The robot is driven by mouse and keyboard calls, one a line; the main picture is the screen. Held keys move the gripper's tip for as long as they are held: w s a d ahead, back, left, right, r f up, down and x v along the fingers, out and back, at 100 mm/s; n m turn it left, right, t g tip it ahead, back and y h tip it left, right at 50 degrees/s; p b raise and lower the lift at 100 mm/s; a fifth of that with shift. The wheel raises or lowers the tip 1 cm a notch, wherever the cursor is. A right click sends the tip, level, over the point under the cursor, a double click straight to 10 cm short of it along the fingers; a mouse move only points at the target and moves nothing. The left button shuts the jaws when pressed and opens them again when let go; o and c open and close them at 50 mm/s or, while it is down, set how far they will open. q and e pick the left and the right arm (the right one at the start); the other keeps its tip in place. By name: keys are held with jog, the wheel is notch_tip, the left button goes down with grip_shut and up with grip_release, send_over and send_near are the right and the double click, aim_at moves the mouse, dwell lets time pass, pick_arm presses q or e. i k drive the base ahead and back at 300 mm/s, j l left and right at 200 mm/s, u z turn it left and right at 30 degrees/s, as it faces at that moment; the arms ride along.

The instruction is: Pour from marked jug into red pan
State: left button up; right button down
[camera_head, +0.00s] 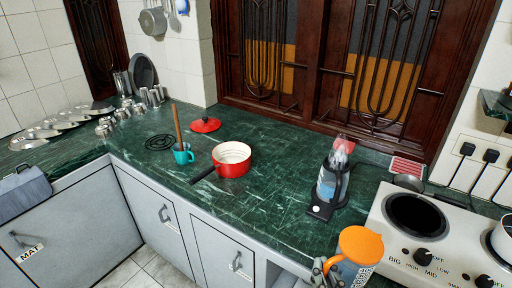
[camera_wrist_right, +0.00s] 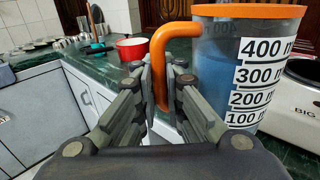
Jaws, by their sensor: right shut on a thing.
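The marked jug (camera_head: 350,262) is clear with an orange rim and handle, at the bottom right of the head view. In the right wrist view the jug (camera_wrist_right: 248,75) shows black volume marks and bluish contents, and looks roughly upright. My right gripper (camera_wrist_right: 158,88) is shut on its orange handle (camera_wrist_right: 170,60); the gripper (camera_head: 322,268) is partly cut off in the head view. I cannot tell if the jug's base touches anything. The red pan (camera_head: 232,168) stands on the green counter, pale inside, its black handle pointing front-left. My left gripper is not in view.
A black-based blender-like appliance (camera_head: 329,185) stands between pan and jug. A stove (camera_head: 440,235) is at the right. The counter (camera_head: 270,215) right of the pan is clear.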

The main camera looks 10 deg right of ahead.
aim_at(230, 159)
jog(key=i+j+z, duration=0.15)
jog(key=j+z, duration=0.15)
jog(key=i+j+z, duration=0.15)
jog(key=j+z, duration=0.15)
jog(key=j, duration=0.25)
jog(key=j+z, duration=0.25)
jog(key=j, duration=0.2)
jog(key=i+j, duration=0.1)
jog(key=j, duration=0.45)
jog(key=i+j, duration=0.1)
jog(key=j, duration=0.4)
jog(key=i+j, duration=0.35)
jog(key=j+z, duration=0.05)
jog(key=j, duration=0.05)
